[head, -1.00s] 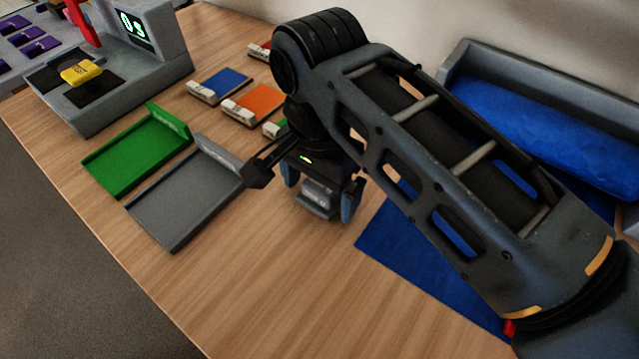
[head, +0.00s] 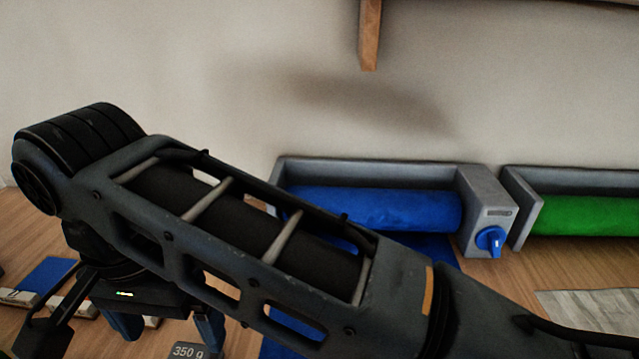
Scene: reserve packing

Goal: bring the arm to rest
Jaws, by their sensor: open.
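My gripper (head: 168,332) is at the lower left of the head view, pointing down with its two blue-grey fingers apart. My arm runs from there across to the lower right. A grey block marked 350 g (head: 188,351) shows at the bottom edge, just below the right finger. Most of the block is cut off by the frame. Whether it touches the finger cannot be told.
A grey holder (head: 472,205) with a blue roll (head: 380,208) and a blue knob (head: 490,241) stands by the wall. Beside it is another holder (head: 520,205) with a green roll (head: 585,208). A grey sheet (head: 590,310) lies at right. A wooden post (head: 370,35) hangs above.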

